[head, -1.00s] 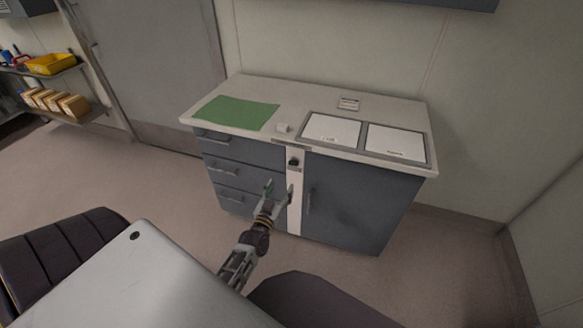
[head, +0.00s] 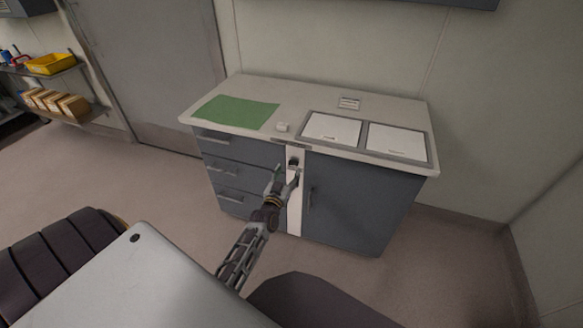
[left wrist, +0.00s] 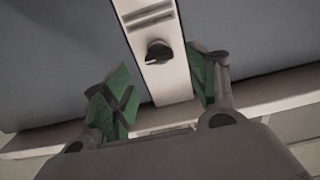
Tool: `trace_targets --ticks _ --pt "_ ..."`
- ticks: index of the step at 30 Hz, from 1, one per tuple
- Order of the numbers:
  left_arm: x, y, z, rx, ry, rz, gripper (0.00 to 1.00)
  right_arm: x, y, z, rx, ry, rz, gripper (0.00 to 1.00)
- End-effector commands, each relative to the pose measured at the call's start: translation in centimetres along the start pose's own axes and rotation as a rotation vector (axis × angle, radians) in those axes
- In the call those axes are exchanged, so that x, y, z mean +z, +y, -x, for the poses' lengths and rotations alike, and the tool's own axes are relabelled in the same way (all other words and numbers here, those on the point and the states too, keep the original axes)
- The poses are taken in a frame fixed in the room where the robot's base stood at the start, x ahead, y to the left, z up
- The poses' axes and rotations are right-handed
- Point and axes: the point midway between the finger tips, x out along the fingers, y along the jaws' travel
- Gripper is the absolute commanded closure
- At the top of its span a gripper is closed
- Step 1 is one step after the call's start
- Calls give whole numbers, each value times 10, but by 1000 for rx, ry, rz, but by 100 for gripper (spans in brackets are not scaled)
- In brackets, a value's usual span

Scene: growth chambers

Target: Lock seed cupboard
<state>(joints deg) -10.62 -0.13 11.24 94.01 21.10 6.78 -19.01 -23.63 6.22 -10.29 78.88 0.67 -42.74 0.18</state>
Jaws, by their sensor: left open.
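The seed cupboard (head: 355,205) is the grey door on the right half of the low cabinet; its door looks closed. A white upright strip (head: 295,215) stands left of the door and carries a dark lock knob (head: 293,162). My left gripper (head: 285,178) is just in front of the strip, close to the knob. In the left wrist view its green-padded fingers (left wrist: 165,92) are spread on both sides of the strip, empty and apart from the knob. My right gripper is not in view.
Drawers (head: 228,172) fill the cabinet's left half. The floor (head: 450,265) right of the cabinet is clear.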

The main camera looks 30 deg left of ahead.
Motion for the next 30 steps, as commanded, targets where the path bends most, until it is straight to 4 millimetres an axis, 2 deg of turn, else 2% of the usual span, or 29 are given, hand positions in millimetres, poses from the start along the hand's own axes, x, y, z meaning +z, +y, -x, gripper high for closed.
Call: trace_targets --ticks 8,15,21,30 --pt "0 0 -25 0 2 -1 41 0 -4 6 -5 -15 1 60" --pt "0 0 -42 0 0 0 41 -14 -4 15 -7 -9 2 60" --pt "0 0 -48 0 1 0 41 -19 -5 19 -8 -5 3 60" --pt "0 0 -48 0 0 0 41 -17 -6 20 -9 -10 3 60"
